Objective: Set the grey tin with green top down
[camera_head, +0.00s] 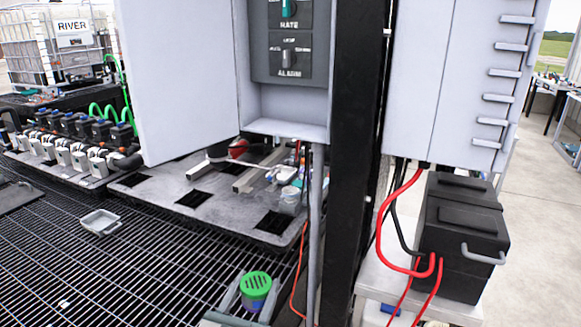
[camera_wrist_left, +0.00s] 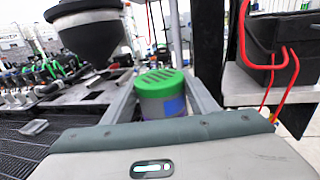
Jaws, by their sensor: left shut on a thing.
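The grey tin with green top (camera_head: 256,290) is at the bottom centre of the head view. Its slotted green lid faces up, and a blue patch shows on its side. It also shows in the left wrist view (camera_wrist_left: 163,100), upright between two grey fingers. My left gripper (camera_head: 254,288) is shut on the tin, with one finger on each side. The tin is held over the dark grating, and its underside is hidden. My right gripper is in neither view.
A grey pallet (camera_head: 160,203) with square holes holds small items, including a pale cup (camera_head: 290,201). A small tray (camera_head: 100,222) lies on the grating. A black post (camera_head: 352,130) and a black battery box (camera_head: 462,240) with red cables stand to the right. Open grating lies left.

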